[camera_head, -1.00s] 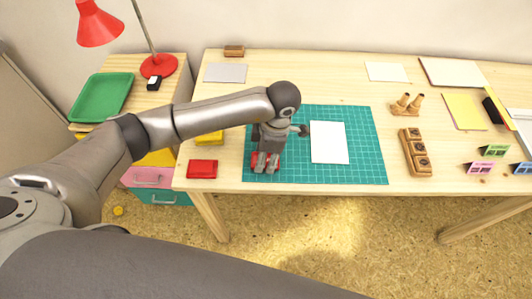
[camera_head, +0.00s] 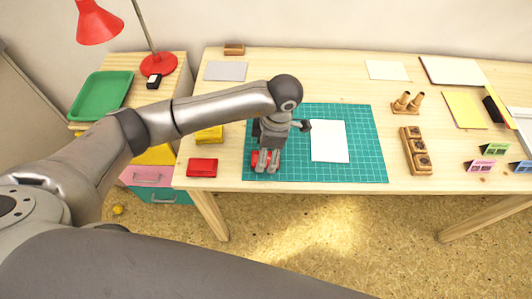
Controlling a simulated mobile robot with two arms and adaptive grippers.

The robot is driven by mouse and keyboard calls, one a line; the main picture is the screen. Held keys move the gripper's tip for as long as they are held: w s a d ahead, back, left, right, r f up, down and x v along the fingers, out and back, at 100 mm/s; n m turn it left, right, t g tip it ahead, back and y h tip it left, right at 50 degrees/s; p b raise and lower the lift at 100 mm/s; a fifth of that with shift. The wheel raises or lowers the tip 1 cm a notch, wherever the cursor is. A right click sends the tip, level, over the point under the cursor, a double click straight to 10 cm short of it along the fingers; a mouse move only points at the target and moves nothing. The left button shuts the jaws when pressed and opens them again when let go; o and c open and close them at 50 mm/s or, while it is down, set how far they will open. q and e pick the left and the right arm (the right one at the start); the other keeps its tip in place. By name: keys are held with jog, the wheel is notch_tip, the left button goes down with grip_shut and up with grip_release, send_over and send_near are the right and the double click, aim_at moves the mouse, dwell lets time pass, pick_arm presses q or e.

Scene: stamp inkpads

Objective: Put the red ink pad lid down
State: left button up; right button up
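The red ink pad lid (camera_head: 255,157) is a small red piece at the left part of the green cutting mat, mostly hidden behind the fingers of my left gripper (camera_head: 267,167). The fingers point down at the lid and lie close together. I cannot tell whether they grip it or whether it touches the mat. A red ink pad (camera_head: 202,168) lies on the table to the left of the mat, near the front edge. My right gripper is not in view.
The green mat (camera_head: 365,165) carries a white sheet (camera_head: 329,141) right of the gripper. A yellow pad (camera_head: 209,135) lies behind the red one, partly behind my arm. Wooden stamps (camera_head: 415,151) stand further right. The mat's front strip is clear.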

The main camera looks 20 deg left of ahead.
pick_arm(q)
notch_tip(320, 180, up, 11)
jog(key=d+b, duration=0.1)
jog(key=shift+w+d, duration=0.25)
jog(key=shift+d, duration=0.05)
jog(key=shift+f, duration=0.15)
